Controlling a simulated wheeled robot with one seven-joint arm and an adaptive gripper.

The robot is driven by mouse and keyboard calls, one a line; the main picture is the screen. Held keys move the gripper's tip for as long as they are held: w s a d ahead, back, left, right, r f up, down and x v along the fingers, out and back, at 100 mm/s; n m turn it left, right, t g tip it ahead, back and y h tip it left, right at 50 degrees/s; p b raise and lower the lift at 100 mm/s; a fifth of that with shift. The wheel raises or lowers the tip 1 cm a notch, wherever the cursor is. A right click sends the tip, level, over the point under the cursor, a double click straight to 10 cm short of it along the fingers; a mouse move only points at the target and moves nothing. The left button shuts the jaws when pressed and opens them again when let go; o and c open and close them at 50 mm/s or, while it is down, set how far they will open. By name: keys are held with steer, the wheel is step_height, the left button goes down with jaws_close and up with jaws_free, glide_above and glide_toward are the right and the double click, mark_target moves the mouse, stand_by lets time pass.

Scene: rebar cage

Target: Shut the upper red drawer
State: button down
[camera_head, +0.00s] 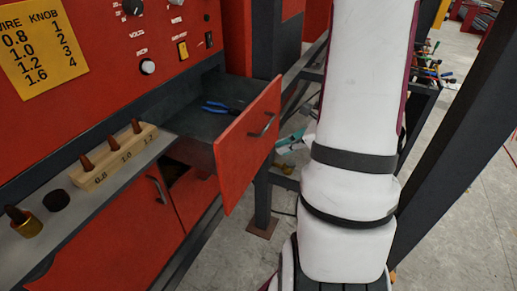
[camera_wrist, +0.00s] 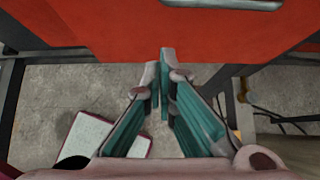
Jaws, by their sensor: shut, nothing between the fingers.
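The upper red drawer (camera_head: 248,145) is pulled out of the red cabinet in the head view, its front facing right with a grey handle (camera_head: 263,126). Blue-handled pliers (camera_head: 222,108) lie inside it. My gripper (camera_head: 290,143) shows its teal fingers just right of the drawer front, partly hidden by my arm. In the wrist view my gripper (camera_wrist: 161,78) has its fingers together and empty, pointing at the red drawer front (camera_wrist: 170,28). The handle (camera_wrist: 225,3) is at the top edge there. I cannot tell whether the fingertips touch the front.
A wooden block (camera_head: 115,158) with several nozzles stands on the grey ledge left of the drawer. Lower red fronts (camera_head: 140,235) are below. A dark slanted post (camera_head: 455,125) stands right of my arm. A white-and-red flat object (camera_wrist: 88,140) lies on the concrete floor.

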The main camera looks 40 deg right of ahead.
mark_target(196, 133)
steer(key=shift+w+a+f, duration=0.4)
steer(key=shift+w+f, duration=0.1)
steer(key=shift+w, duration=0.7)
steer(key=shift+w+a+f, duration=0.45)
steer(key=shift+w+f, duration=0.05)
steer(key=shift+w, duration=0.65)
steer(key=shift+w+a+f, duration=0.4)
steer(key=shift+w+f, duration=0.1)
steer(key=shift+w, duration=0.7)
steer(key=w+a+b, duration=0.2)
steer(key=w, duration=0.5)
steer(key=w+a+b, duration=0.2)
steer(key=w+a, duration=0.1)
steer(key=w, duration=0.4)
steer(key=w+a+b, duration=0.2)
steer(key=w+a, duration=0.1)
steer(key=w, duration=0.4)
steer(key=shift+w+b, duration=0.25)
steer(key=shift+b, duration=0.1)
steer(key=shift+w+a, duration=0.1)
steer(key=shift+w, duration=0.3)
steer(key=shift+r, duration=0.1)
